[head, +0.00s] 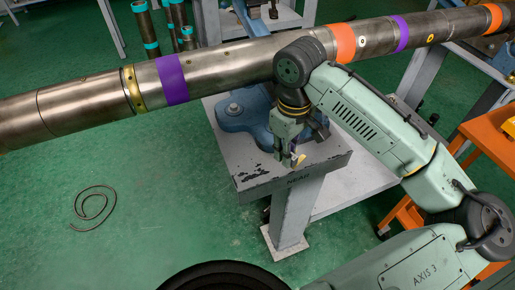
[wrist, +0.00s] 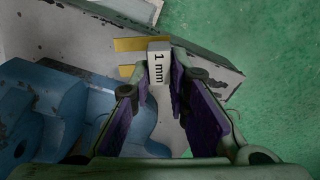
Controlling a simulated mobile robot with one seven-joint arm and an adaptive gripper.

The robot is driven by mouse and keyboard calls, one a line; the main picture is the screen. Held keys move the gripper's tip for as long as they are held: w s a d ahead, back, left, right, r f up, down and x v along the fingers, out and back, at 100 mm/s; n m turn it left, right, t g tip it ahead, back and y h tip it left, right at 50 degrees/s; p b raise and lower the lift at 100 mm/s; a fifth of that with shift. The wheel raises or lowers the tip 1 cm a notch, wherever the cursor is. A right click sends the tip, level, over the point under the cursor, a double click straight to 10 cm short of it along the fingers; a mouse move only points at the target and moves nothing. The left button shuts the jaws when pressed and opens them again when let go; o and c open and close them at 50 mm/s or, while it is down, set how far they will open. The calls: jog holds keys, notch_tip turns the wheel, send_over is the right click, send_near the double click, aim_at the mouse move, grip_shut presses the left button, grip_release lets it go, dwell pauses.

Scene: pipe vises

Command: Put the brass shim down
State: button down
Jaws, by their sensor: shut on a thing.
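My gripper (head: 290,158) points down over the front part of the grey stand top (head: 261,176). In the wrist view, its purple-padded fingers (wrist: 160,84) are shut on the white "1 mm" tag end of the brass shim (wrist: 142,44). Two yellow prongs of the shim reach out to the left of the tag. In the head view, only a small yellow piece of the shim (head: 301,160) shows at the fingertips. I cannot tell whether the shim touches the stand top.
A blue vise base (head: 238,117) sits on the stand, left of my gripper. A long steel pipe (head: 220,68) with coloured bands crosses above and behind. An orange cart (head: 487,135) stands at right. The chipped front of the stand top is bare.

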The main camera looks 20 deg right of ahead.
jog(key=p, duration=0.1)
send_over(257, 167)
jog(key=shift+s+d+f, duration=0.25)
jog(key=shift+d, duration=0.1)
jog(key=shift+w+a+f+p, duration=0.1)
jog(key=shift+a+f+p, duration=0.1)
jog(key=shift+f, duration=0.75)
jog(key=shift+w+a+f+p, duration=0.1)
jog(key=shift+f+p, duration=0.1)
jog(key=shift+f, duration=0.7)
jog(key=shift+f, duration=0.15)
jog(key=c, duration=1.5)
grip_release()
jog(key=shift+c, duration=0.2)
notch_tip(257, 167, up, 12)
jog(key=b, duration=0.1)
jog(key=shift+r, duration=0.2)
